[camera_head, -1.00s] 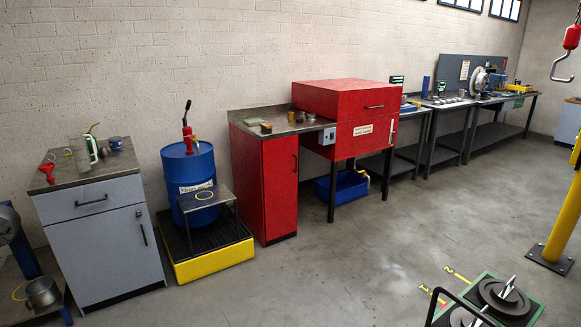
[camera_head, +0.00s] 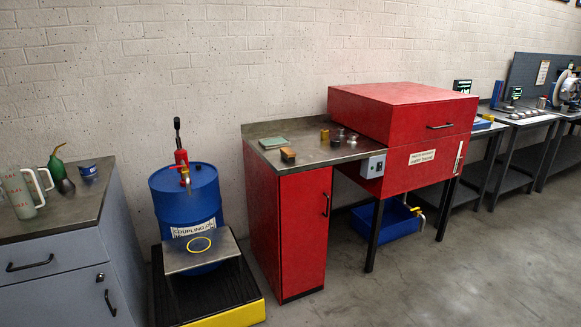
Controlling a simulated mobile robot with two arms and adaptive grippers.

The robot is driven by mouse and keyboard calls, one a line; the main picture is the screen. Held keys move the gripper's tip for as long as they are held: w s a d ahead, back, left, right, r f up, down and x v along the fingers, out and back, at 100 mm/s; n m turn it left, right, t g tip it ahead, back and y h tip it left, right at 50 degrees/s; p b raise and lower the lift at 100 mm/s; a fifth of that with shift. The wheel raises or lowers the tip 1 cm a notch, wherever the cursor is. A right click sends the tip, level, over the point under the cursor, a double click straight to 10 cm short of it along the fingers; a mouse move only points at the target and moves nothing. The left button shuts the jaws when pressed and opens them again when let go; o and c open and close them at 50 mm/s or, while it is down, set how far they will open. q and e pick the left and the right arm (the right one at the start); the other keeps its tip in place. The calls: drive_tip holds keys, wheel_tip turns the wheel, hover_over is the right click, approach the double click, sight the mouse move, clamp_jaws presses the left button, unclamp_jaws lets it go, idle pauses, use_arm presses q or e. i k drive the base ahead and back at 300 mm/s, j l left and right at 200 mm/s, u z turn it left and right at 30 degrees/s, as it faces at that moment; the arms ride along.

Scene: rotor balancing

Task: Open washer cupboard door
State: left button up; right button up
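The washer cupboard door (camera_head: 300,240) is the tall red front below the left part of the washer's metal worktop (camera_head: 330,155). It looks shut, with no gap seen along its edges. Its black upright handle (camera_head: 326,205) sits near the right edge, in the upper half. The red washer box (camera_head: 400,125) stands to the right of the cupboard, with a black handle and a white sign on its front. Neither of my grippers is in view.
A blue drum (camera_head: 187,200) with a red pump stands left of the cupboard, in a yellow-edged tray (camera_head: 240,314) close to it. A grey cabinet (camera_head: 60,270) is at the far left. A blue bin (camera_head: 385,222) sits under the washer. Concrete floor (camera_head: 420,285) is clear at front right.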

sight(304, 195)
drive_tip(key=i+l+u, duration=0.15)
drive_tip(key=i+u, duration=0.2)
drive_tip(key=i+l+u, duration=0.4)
drive_tip(key=i, duration=0.15)
drive_tip(key=i+l+u, duration=0.35)
drive_tip(key=i+j, duration=0.05)
drive_tip(key=j, duration=0.05)
